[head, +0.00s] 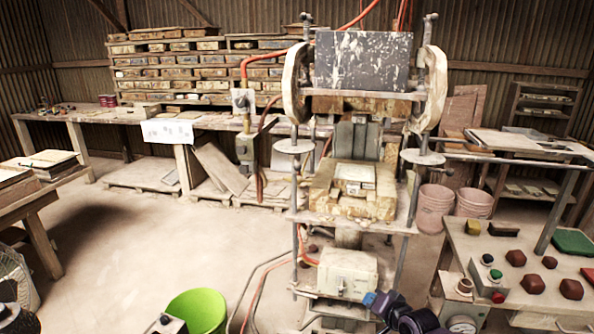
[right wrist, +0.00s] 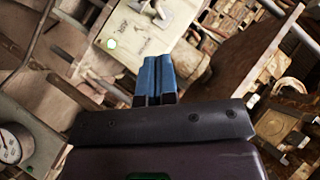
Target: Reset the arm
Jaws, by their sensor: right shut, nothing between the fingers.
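My right gripper (head: 373,299) shows low in the head view, in front of the lower part of the tile press (head: 402,225). Its blue fingertips point left, towards a pale box (head: 347,272) on the press frame. Whether they touch it cannot be told. In the right wrist view the blue fingers of the right gripper (right wrist: 157,72) are together with nothing between them. My left gripper does not show in either view.
A green bucket (head: 197,311) stands on the floor at the lower left. A table (head: 515,262) with reddish tiles and control buttons stands at the right. Two pink buckets (head: 434,205) stand behind it. A wooden table (head: 40,190) is at the left, with open floor between.

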